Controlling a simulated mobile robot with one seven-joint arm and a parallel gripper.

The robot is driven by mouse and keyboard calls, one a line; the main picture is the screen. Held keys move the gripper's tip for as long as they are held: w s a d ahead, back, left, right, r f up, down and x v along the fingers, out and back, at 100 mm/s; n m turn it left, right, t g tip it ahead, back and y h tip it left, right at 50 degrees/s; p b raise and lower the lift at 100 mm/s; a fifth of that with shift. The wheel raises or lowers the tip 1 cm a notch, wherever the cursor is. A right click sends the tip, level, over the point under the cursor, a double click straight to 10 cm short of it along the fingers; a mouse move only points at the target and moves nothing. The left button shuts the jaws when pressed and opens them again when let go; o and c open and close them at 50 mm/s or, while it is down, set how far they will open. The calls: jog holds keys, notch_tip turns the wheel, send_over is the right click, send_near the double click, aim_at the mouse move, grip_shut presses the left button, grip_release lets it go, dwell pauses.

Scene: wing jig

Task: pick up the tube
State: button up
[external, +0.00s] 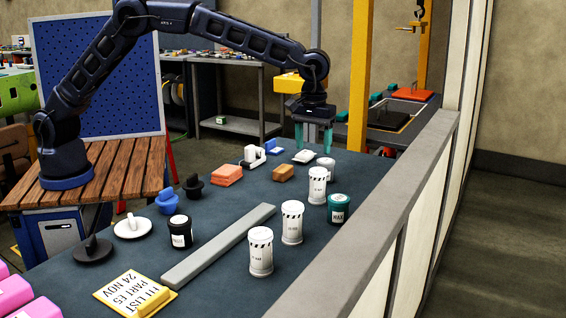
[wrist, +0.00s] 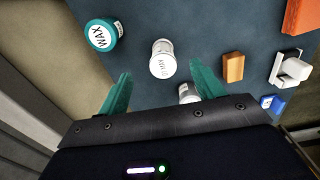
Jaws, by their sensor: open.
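No item is clearly marked as a tube; the likeliest are several white upright cylinders with striped bands. Three stand in a row on the dark table (external: 225,207): a near one (external: 261,252), a middle one (external: 292,223) and a far one (external: 317,187). A shorter pale cylinder (external: 326,168) stands just behind the far one. My gripper (external: 313,145) is open and empty above the table's far end. In the wrist view, one white cylinder (wrist: 162,60) appears between the teal fingertips (wrist: 160,72), below them. Another (wrist: 187,93) is partly hidden by my gripper.
A teal wax jar (external: 339,208) stands right of the cylinders, by the grey-topped partition (external: 375,205). A tan block (external: 283,172), orange blocks (external: 227,174) and a white tape dispenser (external: 252,157) lie left. A long grey bar (external: 220,245) crosses the table's middle.

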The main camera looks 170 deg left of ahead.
aim_at(319, 170)
jog(key=shift+s+a+f+n, duration=0.3)
jog(key=shift+s+a+f, duration=0.5)
jog(key=shift+a+f, duration=0.3)
notch_tip(319, 170, down, 5)
jog(key=shift+d+f, duration=0.1)
jog(key=shift+f, duration=0.05)
jog(key=shift+s+a+f, duration=0.1)
jog(key=shift+a+f, duration=0.05)
jog(key=shift+f, duration=1.15)
jog(key=shift+s+a+f, duration=0.1)
jog(key=shift+f, duration=1.2)
jog(key=c, duration=1.1)
jog(key=shift+r, duration=0.15)
